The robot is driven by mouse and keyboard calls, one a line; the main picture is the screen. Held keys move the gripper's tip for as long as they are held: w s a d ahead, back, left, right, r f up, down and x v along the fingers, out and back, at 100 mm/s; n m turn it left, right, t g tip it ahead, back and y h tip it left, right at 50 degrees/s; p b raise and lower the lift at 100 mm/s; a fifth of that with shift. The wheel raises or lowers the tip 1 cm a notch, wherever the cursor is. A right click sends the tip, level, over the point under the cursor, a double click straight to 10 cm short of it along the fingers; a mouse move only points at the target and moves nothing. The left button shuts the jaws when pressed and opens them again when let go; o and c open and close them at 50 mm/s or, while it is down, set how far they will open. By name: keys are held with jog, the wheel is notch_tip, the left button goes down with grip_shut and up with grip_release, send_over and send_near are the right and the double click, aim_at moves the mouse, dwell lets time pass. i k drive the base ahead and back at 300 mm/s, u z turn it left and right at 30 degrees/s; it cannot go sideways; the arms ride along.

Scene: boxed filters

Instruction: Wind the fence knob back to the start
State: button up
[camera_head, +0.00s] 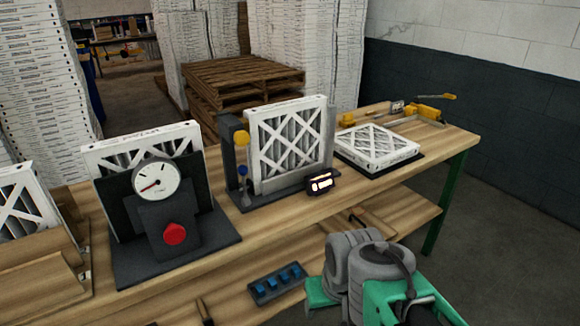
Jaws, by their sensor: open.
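A round red knob (174,233) sits low on the front of a dark stand on the bench at left. A small lit readout (321,183) sits at that stand's front right. I cannot tell for certain which knob is the fence knob. Grey and green links of my arm show at lower right; my gripper's fingers are not in view.
White pleated filters stand upright in both stands; another filter (377,147) lies flat at right. A dark block with blue pieces (277,284) is on the lower level in front. Yellow tools (425,110) lie at the bench's far right. Bare wood (255,226) shows before the stands.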

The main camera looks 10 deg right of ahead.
aim_at(241, 138)
jog(key=k, duration=1.1)
jog(key=z, duration=0.1)
jog(key=i, duration=0.9)
jog(key=u, duration=1.15)
jog(key=i, duration=0.65)
jog(key=u, duration=0.7)
